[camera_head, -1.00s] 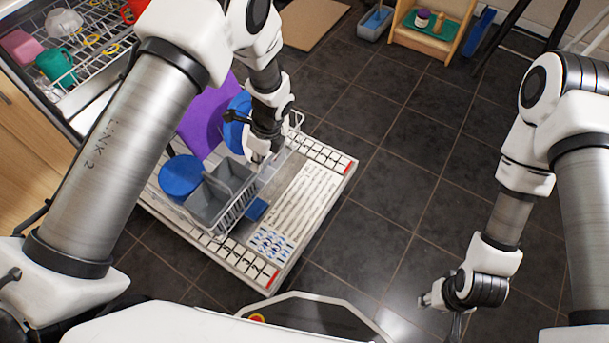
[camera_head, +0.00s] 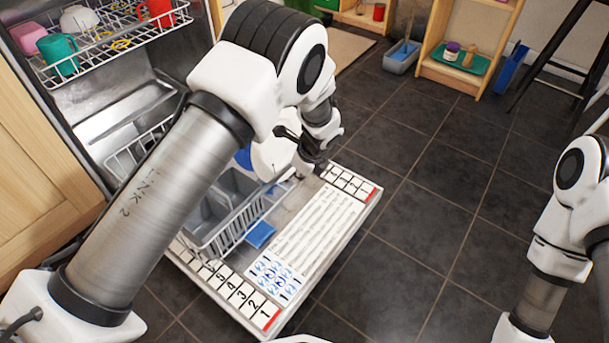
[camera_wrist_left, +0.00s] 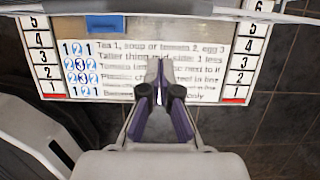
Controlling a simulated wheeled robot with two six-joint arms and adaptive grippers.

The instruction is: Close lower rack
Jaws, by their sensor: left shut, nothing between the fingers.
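The lower rack (camera_head: 240,233) is a grey wire rack with a grey cutlery basket (camera_head: 212,205), pulled out over the open dishwasher door (camera_head: 232,302). Its back part shows left of my left arm, at the dishwasher opening; my arm hides much of its middle. My left gripper (camera_head: 312,168) is shut and empty, over the door near the rack's front right end. In the left wrist view its closed fingertips (camera_wrist_left: 159,70) are over the door's printed text, with the rack's front wires (camera_wrist_left: 150,14) along the top edge, apart from them. My right gripper is out of view.
The upper rack (camera_head: 110,45) holds cups. A blue block (camera_head: 260,235) lies on the door by the rack's front. A wooden shelf (camera_head: 455,75) and a grey bin (camera_head: 401,57) stand at the back.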

